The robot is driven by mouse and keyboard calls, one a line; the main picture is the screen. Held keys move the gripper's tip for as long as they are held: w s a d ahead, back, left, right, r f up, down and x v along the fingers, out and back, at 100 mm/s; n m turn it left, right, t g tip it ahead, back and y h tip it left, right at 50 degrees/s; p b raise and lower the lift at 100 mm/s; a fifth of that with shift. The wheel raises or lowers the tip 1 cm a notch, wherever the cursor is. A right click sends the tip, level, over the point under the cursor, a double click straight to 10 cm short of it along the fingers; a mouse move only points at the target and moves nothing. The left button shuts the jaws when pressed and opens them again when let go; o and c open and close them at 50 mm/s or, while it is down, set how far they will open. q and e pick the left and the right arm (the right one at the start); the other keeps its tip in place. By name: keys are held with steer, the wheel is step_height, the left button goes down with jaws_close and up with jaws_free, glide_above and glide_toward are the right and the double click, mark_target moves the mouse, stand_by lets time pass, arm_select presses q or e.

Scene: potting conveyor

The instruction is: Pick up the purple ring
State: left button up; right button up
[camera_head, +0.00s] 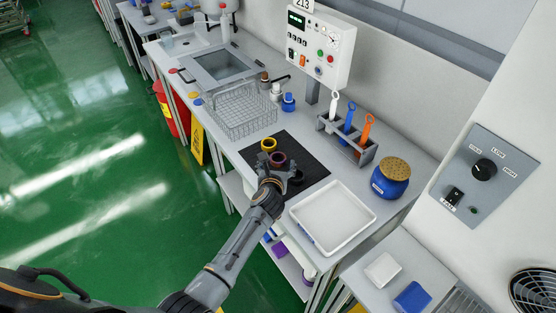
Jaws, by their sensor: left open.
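The purple ring (277,158) sits on the black mat (315,168) on the bench, just past my left gripper's tips. My left gripper (271,171) is open, with its fingers close to the near side of the ring. I cannot tell whether they touch it. A yellow ring (268,145) is right behind the purple ring, and a black ring (296,178) is to the right of the gripper. The gripper hides part of the mat. My right gripper is out of view.
A white tray (332,246) lies to the right of the mat, with a blue jar (390,186) beyond it. A tool rack (362,156) stands behind the mat. A wire basket (240,130) is at its left. The mat's right part is clear.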

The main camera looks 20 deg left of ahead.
mark_target(279, 155)
arm_select(q)
steer(key=x, duration=0.4)
steer(key=shift+w+f+b, duration=0.15)
steer(key=shift+b, duration=0.25)
steer(key=c, duration=1.2)
